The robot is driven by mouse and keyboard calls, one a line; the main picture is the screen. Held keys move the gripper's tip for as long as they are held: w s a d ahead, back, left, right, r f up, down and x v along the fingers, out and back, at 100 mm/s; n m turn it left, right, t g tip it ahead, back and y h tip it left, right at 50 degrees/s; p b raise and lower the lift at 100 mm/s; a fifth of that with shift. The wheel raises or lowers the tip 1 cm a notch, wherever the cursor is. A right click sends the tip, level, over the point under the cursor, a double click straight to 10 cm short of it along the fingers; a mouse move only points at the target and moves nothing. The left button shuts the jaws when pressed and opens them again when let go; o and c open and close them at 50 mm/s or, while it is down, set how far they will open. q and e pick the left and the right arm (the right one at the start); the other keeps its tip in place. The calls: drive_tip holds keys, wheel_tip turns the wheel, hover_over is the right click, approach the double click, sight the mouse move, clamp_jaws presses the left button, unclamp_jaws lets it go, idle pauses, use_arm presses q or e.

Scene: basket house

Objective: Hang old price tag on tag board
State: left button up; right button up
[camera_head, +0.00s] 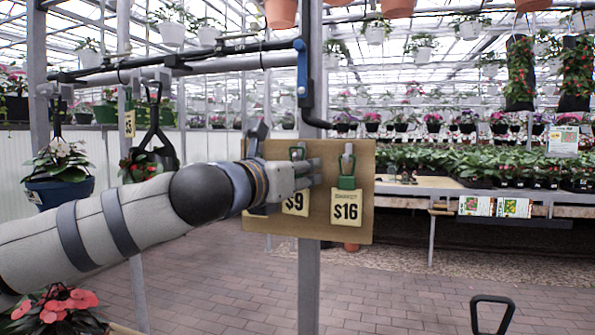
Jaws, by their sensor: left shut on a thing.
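The tag board (365,220) is a tan wooden panel fixed to a grey post. A cream "$16" price tag (346,208) with a green clip hangs from a metal peg on its right half. A cream "$9" price tag (296,204) with a green clip is at the board's left half, partly hidden by my left gripper (316,172). That gripper is shut on the $9 tag, its fingers across the tag's upper part in front of the board. I cannot tell whether the clip is over a peg. My right gripper is out of view.
A hanging basket with a black handle (153,145) and a yellow tag (130,124) hangs at left, beside a blue pot (60,190). Red flowers (55,305) stand lower left. A black handle (492,312) rises lower right. Paved floor (230,290) is clear.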

use_arm(q)
drive_tip(key=shift+w+r, duration=0.1)
drive_tip(key=shift+r, duration=0.15)
drive_tip(key=shift+c, duration=0.3)
drive_tip(key=shift+w, duration=0.1)
drive_tip(key=shift+c, duration=0.9)
drive_tip(key=shift+d+f, duration=0.5)
drive_tip(key=shift+f, duration=0.15)
drive_tip(key=shift+w+d+f, duration=0.1)
drive_tip(key=shift+d, duration=0.15)
drive_tip(key=shift+c, duration=0.3)
clamp_jaws()
